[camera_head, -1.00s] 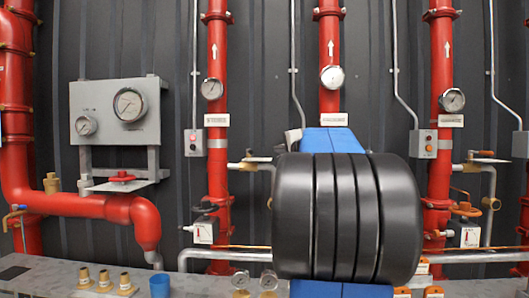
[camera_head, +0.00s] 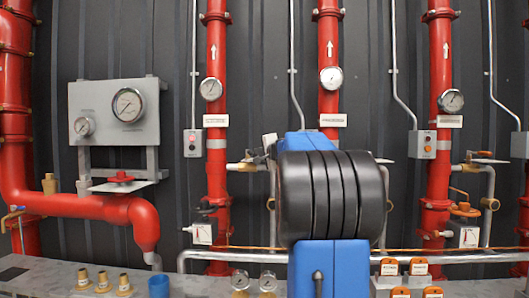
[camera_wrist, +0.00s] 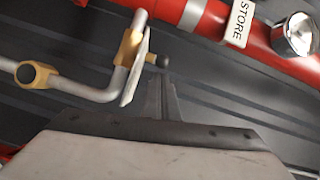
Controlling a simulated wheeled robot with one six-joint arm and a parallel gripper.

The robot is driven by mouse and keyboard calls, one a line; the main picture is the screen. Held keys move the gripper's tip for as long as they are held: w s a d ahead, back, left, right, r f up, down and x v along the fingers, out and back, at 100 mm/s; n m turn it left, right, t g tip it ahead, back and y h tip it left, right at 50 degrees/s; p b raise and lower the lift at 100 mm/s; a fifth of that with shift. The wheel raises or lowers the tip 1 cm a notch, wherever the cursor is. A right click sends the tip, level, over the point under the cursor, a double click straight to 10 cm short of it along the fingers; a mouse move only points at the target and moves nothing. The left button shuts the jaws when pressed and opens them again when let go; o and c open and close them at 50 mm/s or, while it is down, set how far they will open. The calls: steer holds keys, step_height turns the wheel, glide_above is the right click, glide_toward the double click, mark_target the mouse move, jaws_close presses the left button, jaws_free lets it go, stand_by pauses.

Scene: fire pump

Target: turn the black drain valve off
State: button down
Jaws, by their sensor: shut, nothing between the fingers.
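A small valve with a black knob (camera_wrist: 162,61) shows in the wrist view, beside a white plate (camera_wrist: 136,70) and a tan fitting (camera_wrist: 130,47) on a bent grey pipe (camera_wrist: 90,93). It appears to be the valve with the black handle (camera_head: 248,154) by the left riser in the head view. My gripper (camera_wrist: 161,84) is shut and empty, its tips pointing toward the knob, just below it in the wrist picture. I cannot tell whether they touch. The fingers are not clear in the head view.
Red risers (camera_head: 216,60) with gauges (camera_head: 211,89) stand along the dark wall. A gauge panel (camera_head: 115,110) hangs at left. The bench (camera_head: 40,275) holds brass fittings and a blue cup (camera_head: 158,286).

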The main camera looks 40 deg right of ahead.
mark_target(250, 151)
steer(key=shift+w+a, duration=0.1)
steer(key=shift+a, duration=0.05)
steer(key=shift+w+a, duration=0.4)
steer(key=shift+a, duration=0.35)
steer(key=shift+w+a, duration=0.4)
steer(key=shift+a, duration=0.35)
